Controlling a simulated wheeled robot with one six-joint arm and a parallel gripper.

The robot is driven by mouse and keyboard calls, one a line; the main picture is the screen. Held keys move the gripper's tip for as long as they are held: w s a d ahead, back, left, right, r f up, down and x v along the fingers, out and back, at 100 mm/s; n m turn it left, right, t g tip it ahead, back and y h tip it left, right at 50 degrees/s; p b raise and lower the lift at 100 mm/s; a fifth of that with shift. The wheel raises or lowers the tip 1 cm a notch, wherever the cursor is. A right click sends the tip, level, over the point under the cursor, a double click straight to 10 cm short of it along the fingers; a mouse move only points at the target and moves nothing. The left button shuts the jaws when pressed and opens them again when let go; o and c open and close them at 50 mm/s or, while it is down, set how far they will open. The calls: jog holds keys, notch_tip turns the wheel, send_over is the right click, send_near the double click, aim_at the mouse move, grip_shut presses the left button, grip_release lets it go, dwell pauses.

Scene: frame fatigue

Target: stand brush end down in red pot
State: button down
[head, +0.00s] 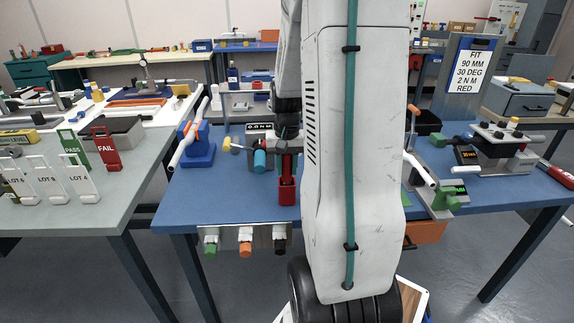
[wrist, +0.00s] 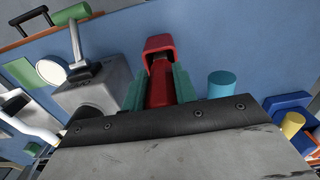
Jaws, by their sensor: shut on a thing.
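My gripper (head: 287,151) is low over the blue bench, left of my arm. In the wrist view its two teal fingers (wrist: 159,90) are shut on a narrow red piece (wrist: 159,84), which I take to be the brush. The red pot (head: 287,193) stands on the bench directly below the gripper. In the wrist view the pot (wrist: 160,44) shows just beyond the fingers, in line with the held piece. The brush end is hidden, and I cannot tell whether it is inside the pot or above it.
A teal cylinder (wrist: 221,83) stands close right of the fingers in the wrist view. A grey block (wrist: 92,90) is close on the left. A blue stand (head: 198,147) with a white tube is at the bench's left. The bench front (head: 225,205) is clear.

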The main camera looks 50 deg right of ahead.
jog(key=shift+f, duration=0.4)
jog(key=c, duration=1.1)
grip_release()
